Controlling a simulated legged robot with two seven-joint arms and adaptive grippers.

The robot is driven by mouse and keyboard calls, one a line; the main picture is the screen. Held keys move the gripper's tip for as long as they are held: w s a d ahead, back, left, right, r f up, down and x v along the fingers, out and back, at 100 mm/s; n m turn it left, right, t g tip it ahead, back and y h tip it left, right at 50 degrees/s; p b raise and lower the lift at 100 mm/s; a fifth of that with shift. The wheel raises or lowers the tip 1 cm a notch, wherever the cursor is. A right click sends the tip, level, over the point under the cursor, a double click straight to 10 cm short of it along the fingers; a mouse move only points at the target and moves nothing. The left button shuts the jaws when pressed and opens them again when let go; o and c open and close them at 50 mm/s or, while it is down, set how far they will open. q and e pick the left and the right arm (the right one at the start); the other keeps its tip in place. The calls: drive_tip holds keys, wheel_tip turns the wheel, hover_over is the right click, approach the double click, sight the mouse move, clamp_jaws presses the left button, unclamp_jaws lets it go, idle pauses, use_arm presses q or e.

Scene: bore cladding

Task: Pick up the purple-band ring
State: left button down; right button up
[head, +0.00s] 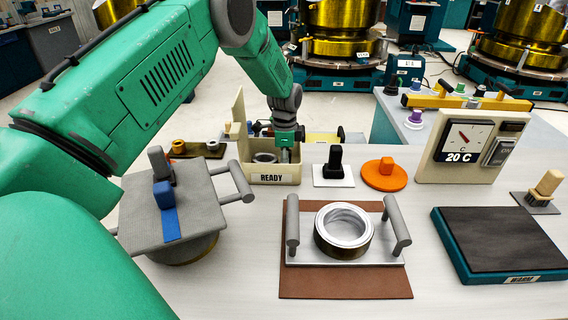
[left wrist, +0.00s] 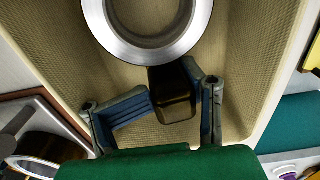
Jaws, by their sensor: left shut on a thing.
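My left gripper (head: 287,146) reaches down into the cream box labelled READY (head: 270,178). In the left wrist view its fingers (left wrist: 177,98) are shut on a dark, glossy block (left wrist: 174,100). A silver ring (left wrist: 150,45) lies in the box, its rim close against the block; I cannot tell whether they are joined. The ring also shows in the head view (head: 264,157). No purple band can be made out on it. Another silver ring with a dark outer band (head: 343,230) sits on a grey handled tray (head: 298,250). My right gripper is out of view.
A grey plate with a blue strap (head: 205,200) stands left of the box. Black (head: 335,165) and orange (head: 385,175) handled pieces stand right of it, then a gauge reading 20 C (head: 465,145) and a dark pad (head: 500,240). A small purple item (head: 415,117) stands on the back bench.

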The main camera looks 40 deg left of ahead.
use_arm(q)
wheel_tip(320, 180, up, 28)
drive_tip(key=p, duration=0.1)
drive_tip(key=shift+f, duration=0.2)
